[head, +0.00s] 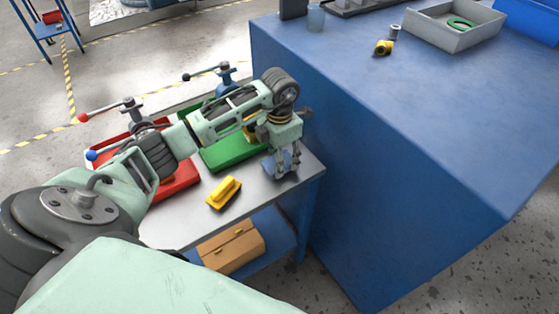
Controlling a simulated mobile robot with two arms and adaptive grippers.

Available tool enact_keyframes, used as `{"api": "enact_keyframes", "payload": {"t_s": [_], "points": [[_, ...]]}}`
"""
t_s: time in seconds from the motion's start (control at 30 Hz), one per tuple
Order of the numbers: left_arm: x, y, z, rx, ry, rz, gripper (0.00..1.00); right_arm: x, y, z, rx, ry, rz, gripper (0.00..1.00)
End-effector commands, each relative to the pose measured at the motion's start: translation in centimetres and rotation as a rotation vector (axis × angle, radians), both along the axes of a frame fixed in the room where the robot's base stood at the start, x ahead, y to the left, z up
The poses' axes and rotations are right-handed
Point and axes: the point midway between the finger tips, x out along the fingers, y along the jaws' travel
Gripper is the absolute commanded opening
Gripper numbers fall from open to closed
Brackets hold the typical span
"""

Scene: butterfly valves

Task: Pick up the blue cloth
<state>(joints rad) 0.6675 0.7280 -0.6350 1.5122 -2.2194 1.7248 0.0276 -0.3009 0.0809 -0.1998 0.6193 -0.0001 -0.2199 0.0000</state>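The blue cloth (269,165) lies near the right end of the small grey-topped table (186,228). Only part of it shows around and between my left gripper's fingers. My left gripper (287,174) points down over the cloth, with its fingertips low at the cloth. Its two fingers stand apart, and I see no clear grip on the cloth. Whether the fingertips touch it, I cannot tell. My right gripper is out of view.
A yellow brush (224,192) lies left of the gripper. Red (180,184) and green (232,150) trays with valves stand behind, partly under my arm. A cardboard box (231,249) sits on the lower shelf. A large blue workbench (400,130) rises close on the right.

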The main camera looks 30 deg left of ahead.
Motion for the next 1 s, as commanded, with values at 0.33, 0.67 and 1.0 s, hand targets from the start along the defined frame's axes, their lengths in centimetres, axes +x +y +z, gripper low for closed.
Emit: {"api": "enact_keyframes", "payload": {"t_s": [0.33, 0.67, 1.0], "points": [[-3.3, -1.6, 5.0, 0.002, -0.004, -0.006, 0.27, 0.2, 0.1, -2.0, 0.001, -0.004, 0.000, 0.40], [-8.9, -4.5, 8.9, 0.001, -0.004, -0.003, 0.27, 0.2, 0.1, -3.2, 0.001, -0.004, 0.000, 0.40], [-10.5, -5.3, 10.1, 0.000, 0.000, 0.001, 0.27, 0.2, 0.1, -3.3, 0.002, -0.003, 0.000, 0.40]]}}
